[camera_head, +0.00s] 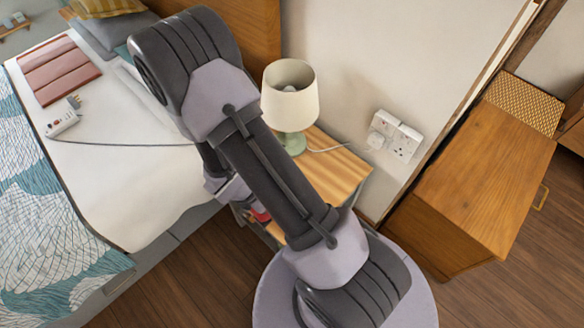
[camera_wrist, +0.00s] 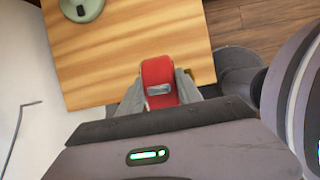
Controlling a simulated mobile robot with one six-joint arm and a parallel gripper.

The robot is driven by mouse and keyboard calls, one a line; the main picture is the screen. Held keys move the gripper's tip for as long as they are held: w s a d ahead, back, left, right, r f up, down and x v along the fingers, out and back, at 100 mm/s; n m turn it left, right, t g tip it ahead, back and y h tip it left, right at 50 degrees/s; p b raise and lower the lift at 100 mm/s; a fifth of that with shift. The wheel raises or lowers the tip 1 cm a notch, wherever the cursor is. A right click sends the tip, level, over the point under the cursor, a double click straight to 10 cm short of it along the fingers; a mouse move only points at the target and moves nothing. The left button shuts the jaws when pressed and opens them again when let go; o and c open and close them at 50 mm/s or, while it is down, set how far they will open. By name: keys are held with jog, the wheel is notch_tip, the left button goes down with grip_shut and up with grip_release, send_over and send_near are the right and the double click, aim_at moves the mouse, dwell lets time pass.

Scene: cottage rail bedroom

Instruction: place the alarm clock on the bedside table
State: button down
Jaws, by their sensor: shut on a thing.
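The red alarm clock (camera_wrist: 158,72) is between the two grey fingers of my gripper (camera_wrist: 160,88), which is shut on it. In the wrist view the clock overlaps the near edge of the wooden bedside table (camera_wrist: 110,40). I cannot tell whether it touches the table. In the head view a small red part of the clock (camera_head: 260,215) shows by the front of the bedside table (camera_head: 345,172); my arm hides most of the gripper and part of the tabletop.
A lamp with a cream shade (camera_head: 289,100) and green base stands at the back of the table. The bed (camera_head: 120,200) is on the left, with a power strip (camera_head: 62,124) and cable on it. A wooden cabinet (camera_head: 480,180) stands right. Wall sockets (camera_head: 396,135) are behind.

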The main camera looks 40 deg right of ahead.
jog(key=w+d+f+b, duration=0.1)
jog(key=w+d+f, duration=0.1)
jog(key=d, duration=0.5)
jog(key=w+d+f+b, duration=0.1)
jog(key=w+d+f, duration=0.2)
jog(key=d, duration=0.4)
jog(key=shift+w+d, duration=0.35)
jog(key=c, duration=0.8)
grip_release()
jog(key=shift+f, duration=0.15)
